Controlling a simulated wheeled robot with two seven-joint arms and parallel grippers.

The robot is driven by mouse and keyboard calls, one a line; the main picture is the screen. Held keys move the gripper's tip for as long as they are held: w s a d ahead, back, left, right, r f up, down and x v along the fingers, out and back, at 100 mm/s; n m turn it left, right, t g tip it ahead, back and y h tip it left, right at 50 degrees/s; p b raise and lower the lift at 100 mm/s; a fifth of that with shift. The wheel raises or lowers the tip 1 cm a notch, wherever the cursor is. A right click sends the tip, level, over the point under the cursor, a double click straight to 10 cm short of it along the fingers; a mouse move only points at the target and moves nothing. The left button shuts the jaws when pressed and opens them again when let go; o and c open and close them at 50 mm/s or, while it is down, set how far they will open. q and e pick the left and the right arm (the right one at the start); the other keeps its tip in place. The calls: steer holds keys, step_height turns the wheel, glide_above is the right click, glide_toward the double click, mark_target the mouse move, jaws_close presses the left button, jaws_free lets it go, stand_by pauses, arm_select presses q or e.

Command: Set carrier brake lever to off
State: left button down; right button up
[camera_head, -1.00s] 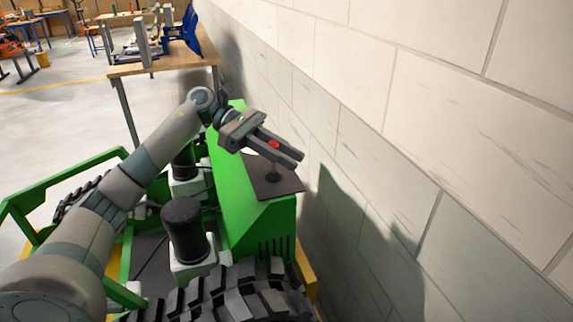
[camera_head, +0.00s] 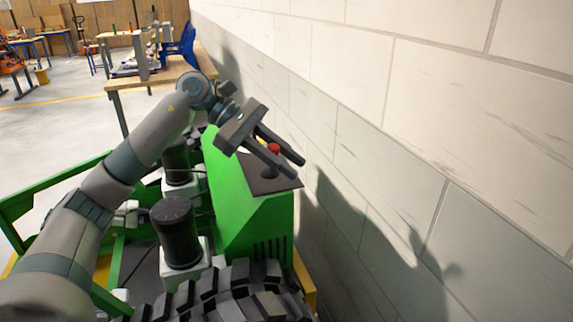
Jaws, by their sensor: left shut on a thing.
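The brake lever has a red knob (camera_head: 273,148) and a dark stem and boot. It rises from a dark plate (camera_head: 283,185) on top of the green carrier housing (camera_head: 235,205). My left gripper (camera_head: 297,168) reaches over the plate from the upper left, its two grey fingers pointing down to the right. The fingers are shut on the lever, one on each side of it, with the red knob showing between them. The near finger hides part of the stem. My right gripper is not in view.
A block wall (camera_head: 400,150) runs close along the right side of the carrier. A black track (camera_head: 235,295) and dark cylinders (camera_head: 180,230) are in front and to the left. A wooden table (camera_head: 150,80) stands behind.

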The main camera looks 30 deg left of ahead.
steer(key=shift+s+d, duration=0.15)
arm_select(q)
steer(key=c, duration=1.6)
jaws_free()
steer(key=shift+d, duration=0.1)
steer(key=shift+o, duration=0.2)
steer(key=shift+s+a+r, duration=0.15)
steer(key=shift+a+r, duration=0.2)
steer(key=shift+a, duration=0.3)
steer(key=b+v, duration=0.1)
steer(key=v, duration=1.5)
steer(key=shift+b, duration=0.35)
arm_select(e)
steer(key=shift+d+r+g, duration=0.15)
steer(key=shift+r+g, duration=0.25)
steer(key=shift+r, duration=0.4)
arm_select(q)
steer(key=shift+d, duration=0.1)
